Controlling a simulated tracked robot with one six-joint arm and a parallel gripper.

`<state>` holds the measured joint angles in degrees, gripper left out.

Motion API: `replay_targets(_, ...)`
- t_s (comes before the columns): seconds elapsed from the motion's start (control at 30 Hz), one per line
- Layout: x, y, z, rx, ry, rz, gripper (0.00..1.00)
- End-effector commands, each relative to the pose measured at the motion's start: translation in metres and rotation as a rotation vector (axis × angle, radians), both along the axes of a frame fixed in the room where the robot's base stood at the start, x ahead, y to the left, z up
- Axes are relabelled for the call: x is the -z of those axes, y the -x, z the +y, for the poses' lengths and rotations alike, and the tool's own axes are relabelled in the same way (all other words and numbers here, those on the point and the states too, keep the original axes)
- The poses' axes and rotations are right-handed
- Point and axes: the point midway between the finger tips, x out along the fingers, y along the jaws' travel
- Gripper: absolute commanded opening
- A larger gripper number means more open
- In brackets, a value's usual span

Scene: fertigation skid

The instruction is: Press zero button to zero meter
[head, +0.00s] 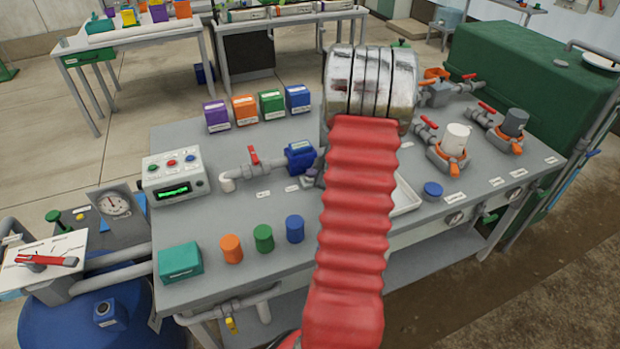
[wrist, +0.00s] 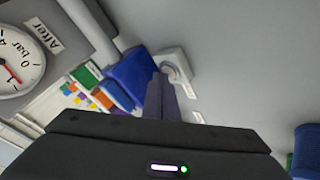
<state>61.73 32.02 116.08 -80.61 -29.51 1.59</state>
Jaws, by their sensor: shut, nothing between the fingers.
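In the head view a white meter box (head: 175,175) stands at the bench's left side. It has a lit green display and a row of coloured buttons (head: 172,162); their labels are too small to read. My gripper is hidden behind my red arm and silver wrist in the head view. In the wrist view my gripper (wrist: 160,80) is shut and empty. Its tips are beside a blue block (wrist: 133,76) and a pale round fitting (wrist: 174,68) in the picture; I cannot tell whether they touch. A dial gauge marked bar (wrist: 18,62), labelled After, is at the left.
A blue inline unit (head: 300,156) and red-handled valve (head: 253,156) sit on the bench pipe. Orange-based fittings (head: 449,155) are at the right. The bench (head: 220,208) has bare patches between.

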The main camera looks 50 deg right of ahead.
Motion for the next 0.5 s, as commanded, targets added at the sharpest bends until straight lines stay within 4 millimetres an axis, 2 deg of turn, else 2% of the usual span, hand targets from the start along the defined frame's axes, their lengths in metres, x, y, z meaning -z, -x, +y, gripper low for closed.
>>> replay_targets(0.23,-0.001,0.0,0.0,0.001,0.0,0.001,0.0)
replay_targets(0.5,-0.012,0.0,0.001,-0.001,0.001,0.0,0.0)
